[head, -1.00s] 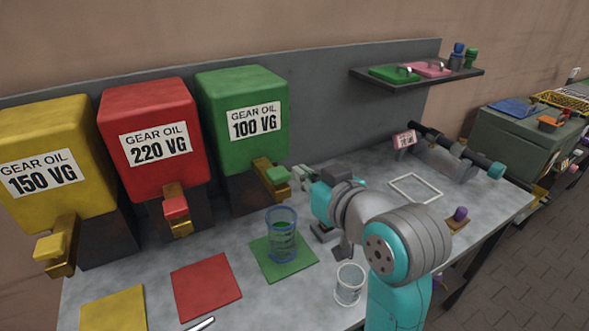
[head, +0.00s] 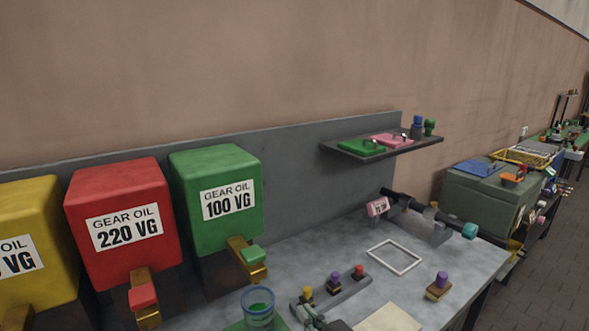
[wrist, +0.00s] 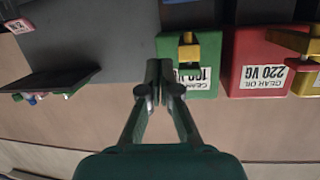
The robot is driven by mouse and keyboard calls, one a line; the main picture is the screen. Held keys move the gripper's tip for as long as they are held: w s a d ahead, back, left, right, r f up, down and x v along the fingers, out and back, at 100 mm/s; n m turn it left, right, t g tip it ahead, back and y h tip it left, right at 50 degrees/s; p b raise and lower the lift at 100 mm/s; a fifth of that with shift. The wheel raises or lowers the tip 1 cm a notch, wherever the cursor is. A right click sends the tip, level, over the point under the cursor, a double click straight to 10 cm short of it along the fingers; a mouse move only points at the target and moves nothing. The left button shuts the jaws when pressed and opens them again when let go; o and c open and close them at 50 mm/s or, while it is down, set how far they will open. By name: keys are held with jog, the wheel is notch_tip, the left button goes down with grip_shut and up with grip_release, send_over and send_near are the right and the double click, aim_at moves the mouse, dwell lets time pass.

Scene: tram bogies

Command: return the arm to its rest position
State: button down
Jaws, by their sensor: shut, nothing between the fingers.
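My gripper (wrist: 159,84) shows in the wrist view with its two fingertips together and nothing between them. The wrist view is upside down, with the green 100 VG oil tank (wrist: 205,88) and the red 220 VG tank (wrist: 255,50) beyond the fingers. My arm is not in the head view. In the head view the green tank (head: 215,175) stands right of the red tank (head: 122,190). A clear measuring cup (head: 258,308) with green contents stands below the green tank's tap.
A yellow tank (head: 35,225) is at the left edge. A wall shelf (head: 385,145) holds green and pink items. On the workbench (head: 330,245) are a white frame (head: 394,257), a holder with coloured knobs (head: 333,292) and a dark shaft. The back-right bench area is partly clear.

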jog(key=s+d+f+m+t+h, duration=0.1)
jog(key=s+d+f+m+h, duration=0.1)
jog(key=s+d+f, duration=0.55)
jog(key=s+d+f+m+h, duration=0.2)
jog(key=s+d+f, duration=0.2)
jog(key=s+f, duration=0.6)
jog(key=s+d+h, duration=0.1)
jog(key=s+d, duration=0.1)
jog(key=s, duration=0.9)
jog(key=s+d+h, duration=0.1)
jog(key=s+d, duration=0.1)
jog(key=s, duration=1)
jog(key=shift+d+f+h, duration=0.3)
jog(key=shift+f, duration=0.15)
